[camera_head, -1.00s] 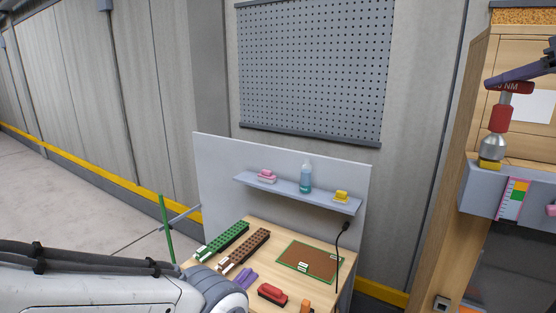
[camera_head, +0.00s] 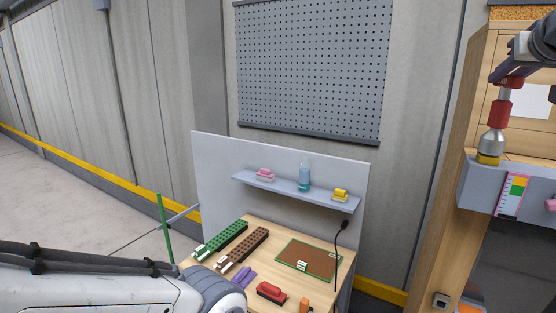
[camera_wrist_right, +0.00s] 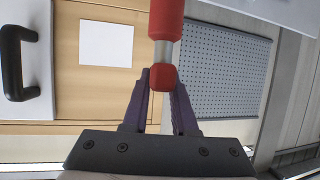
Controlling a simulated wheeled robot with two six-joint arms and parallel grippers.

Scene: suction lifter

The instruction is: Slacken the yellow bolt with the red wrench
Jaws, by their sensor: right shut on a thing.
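The red wrench (camera_head: 498,113) stands almost upright at the right of the head view, with a silver socket at its lower end. The socket sits over the yellow bolt (camera_head: 488,159), which shows just beneath it on the grey ledge; how far they overlap is hidden. My right gripper (camera_head: 514,73) is at the wrench's top, its purple fingers shut on the red end piece. In the right wrist view the fingers (camera_wrist_right: 161,85) flank that red end (camera_wrist_right: 162,77), and the shaft runs up out of the picture. My left gripper is outside the view; only my left arm shows.
A wooden cabinet (camera_head: 455,130) with a grey ledge (camera_head: 477,186) carries a coloured label. A workbench (camera_head: 255,285) with green and brown blocks stands at lower centre, under a small shelf (camera_head: 300,190). A pegboard (camera_head: 310,75) hangs on the wall behind.

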